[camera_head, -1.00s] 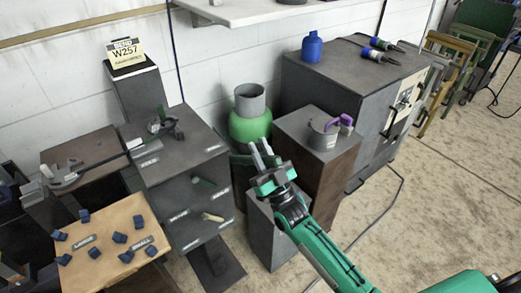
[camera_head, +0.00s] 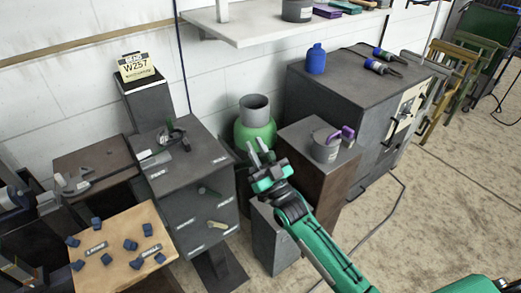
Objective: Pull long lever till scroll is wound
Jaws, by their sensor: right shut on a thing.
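My right gripper (camera_head: 261,148) is at mid picture on its green arm, in front of the green cylinder (camera_head: 254,135). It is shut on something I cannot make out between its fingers. A dark lever-like fitting with a green part (camera_head: 175,137) lies on top of the grey cabinet (camera_head: 190,170), left of the gripper and apart from it. I cannot tell whether it is the long lever. No scroll can be made out for certain. My left gripper is not in view.
A wooden board (camera_head: 122,238) with several dark blue blocks is at the lower left. A W257 sign (camera_head: 137,65) stands on a post. A brown box (camera_head: 310,170) carrying a grey mug (camera_head: 325,147) is right of my gripper. Floor at right is mostly clear.

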